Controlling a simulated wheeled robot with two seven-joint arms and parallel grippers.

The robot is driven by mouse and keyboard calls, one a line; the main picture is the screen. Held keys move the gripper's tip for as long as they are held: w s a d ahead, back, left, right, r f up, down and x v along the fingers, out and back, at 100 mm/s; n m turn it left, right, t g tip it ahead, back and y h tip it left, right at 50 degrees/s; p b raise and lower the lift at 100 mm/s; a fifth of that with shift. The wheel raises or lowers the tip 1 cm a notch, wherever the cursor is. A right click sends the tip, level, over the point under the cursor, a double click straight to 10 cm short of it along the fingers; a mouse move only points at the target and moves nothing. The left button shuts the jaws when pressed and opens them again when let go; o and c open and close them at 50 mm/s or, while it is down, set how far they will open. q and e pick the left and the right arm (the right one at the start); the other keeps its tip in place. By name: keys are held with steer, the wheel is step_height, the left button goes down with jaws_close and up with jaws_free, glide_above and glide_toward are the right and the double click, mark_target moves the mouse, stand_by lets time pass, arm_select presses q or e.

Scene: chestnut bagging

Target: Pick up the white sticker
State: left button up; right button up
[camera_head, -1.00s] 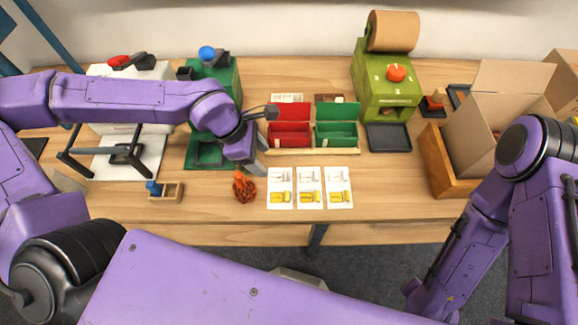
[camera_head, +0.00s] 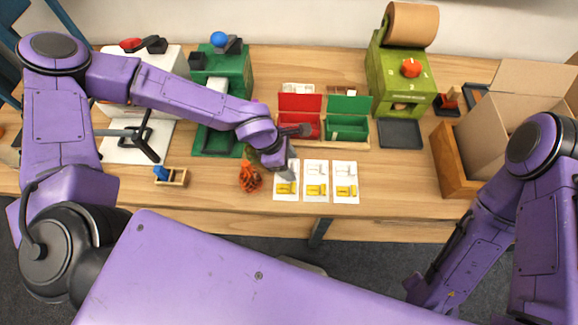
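Three white sticker cards with yellow pictures lie side by side near the table's front edge: the left card (camera_head: 287,194), the middle card (camera_head: 316,177) and the right card (camera_head: 345,177). My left gripper (camera_head: 288,172) points down over the upper part of the left card and hides some of it. I cannot tell whether it touches the card or whether its fingers are open. An orange-red net bag (camera_head: 250,179) sits on the table just left of the gripper. My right arm is at the right, with its gripper not visible.
A red box (camera_head: 299,103) and a green box (camera_head: 349,105) stand behind the cards. A green machine with a brown roll (camera_head: 411,25), a dark tray (camera_head: 401,134) and a cardboard box (camera_head: 492,129) are to the right. A small wooden holder (camera_head: 171,178) is at the left.

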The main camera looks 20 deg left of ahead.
arm_select(q)
steer(key=c, duration=1.1)
steer(key=shift+r, duration=0.1)
